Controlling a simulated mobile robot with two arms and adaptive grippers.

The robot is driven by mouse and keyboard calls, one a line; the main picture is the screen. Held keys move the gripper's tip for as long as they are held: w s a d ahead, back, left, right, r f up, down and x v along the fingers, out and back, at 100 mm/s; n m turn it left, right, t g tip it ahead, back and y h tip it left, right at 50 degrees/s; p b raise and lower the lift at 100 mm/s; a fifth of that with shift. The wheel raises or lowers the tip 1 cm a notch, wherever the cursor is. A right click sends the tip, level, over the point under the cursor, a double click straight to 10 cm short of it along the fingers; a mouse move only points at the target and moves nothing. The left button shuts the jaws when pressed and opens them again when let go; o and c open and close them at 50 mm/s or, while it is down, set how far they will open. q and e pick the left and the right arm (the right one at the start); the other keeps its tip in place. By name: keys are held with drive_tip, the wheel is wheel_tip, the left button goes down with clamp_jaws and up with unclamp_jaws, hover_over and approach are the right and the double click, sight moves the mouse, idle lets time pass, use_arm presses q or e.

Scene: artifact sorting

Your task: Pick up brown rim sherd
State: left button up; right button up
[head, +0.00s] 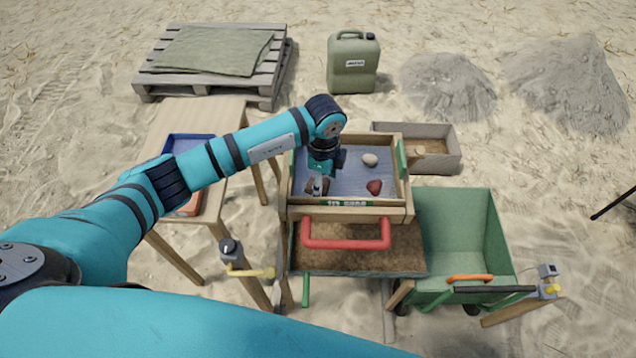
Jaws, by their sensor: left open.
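My left gripper (318,187) reaches down into the left side of the wooden sieve tray (346,211). It is open, its fingers low over a dark brown piece (311,184) that looks like the brown rim sherd. The fingers partly cover this piece, so its full shape is hidden and I cannot tell whether they touch it. A reddish-brown piece (374,187) and a pale stone (370,159) lie apart from it on the tray's grey mesh, to the right. My right gripper is not in view.
The tray has a red handle (346,245) in front. A wooden table with a blue tray (190,137) stands left. A green wheelbarrow (466,230) is at right, and a sand box (440,160) behind. A jerrycan (353,65) and pallet (150,90) stand farther back.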

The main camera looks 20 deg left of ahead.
use_arm(q)
drive_tip(key=shift+c, duration=0.2)
drive_tip(key=c, duration=0.8)
drive_tip(key=shift+o, duration=0.2)
drive_tip(key=shift+r, duration=0.1)
